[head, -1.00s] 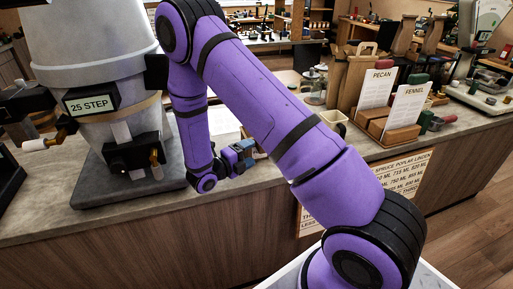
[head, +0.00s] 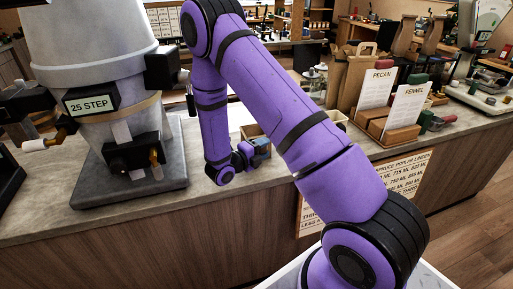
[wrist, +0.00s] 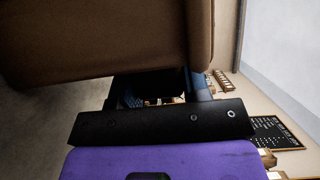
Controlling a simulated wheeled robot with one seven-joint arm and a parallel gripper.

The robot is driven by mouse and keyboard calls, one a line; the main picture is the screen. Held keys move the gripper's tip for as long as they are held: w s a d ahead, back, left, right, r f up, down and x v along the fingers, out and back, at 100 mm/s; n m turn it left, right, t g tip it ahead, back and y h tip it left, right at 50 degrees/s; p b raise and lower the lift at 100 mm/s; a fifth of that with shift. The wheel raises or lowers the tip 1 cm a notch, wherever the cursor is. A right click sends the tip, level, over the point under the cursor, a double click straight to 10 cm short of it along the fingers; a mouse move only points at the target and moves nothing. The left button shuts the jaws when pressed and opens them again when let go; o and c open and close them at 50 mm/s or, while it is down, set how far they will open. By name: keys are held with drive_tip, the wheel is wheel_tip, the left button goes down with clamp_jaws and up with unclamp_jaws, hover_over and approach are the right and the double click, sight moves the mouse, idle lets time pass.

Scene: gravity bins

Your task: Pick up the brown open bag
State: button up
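Two tan-brown paper bags stand on the counter in the head view: one with an upright handle (head: 357,72), and another (head: 335,82) beside it on the left. I cannot tell for sure which is the open one. My gripper (head: 261,148) is low over the counter, left of and apart from both bags. In the wrist view its two fingers (wrist: 168,88) stand apart with a gap between them, their tips partly covered. A large, dark brown surface (wrist: 110,40) fills the top of that view, very close; what it is cannot be told.
The large grey grinder-like machine (head: 95,60) stands at left. PECAN (head: 377,88) and FENNEL (head: 405,107) cards with blocks stand right of the bags. A sign (head: 375,190) hangs on the counter front.

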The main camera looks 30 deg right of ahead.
drive_tip(key=c, duration=0.7)
drive_tip(key=shift+o, duration=0.2)
drive_tip(key=shift+r, duration=0.15)
drive_tip(key=shift+r, duration=0.45)
drive_tip(key=shift+w+r, duration=0.2)
drive_tip(key=shift+r, duration=1.05)
drive_tip(key=w+d+r, duration=0.1)
drive_tip(key=w+d, duration=0.3)
drive_tip(key=w, duration=1.1)
drive_tip(key=shift+d+r, duration=0.15)
drive_tip(key=shift+d, duration=0.05)
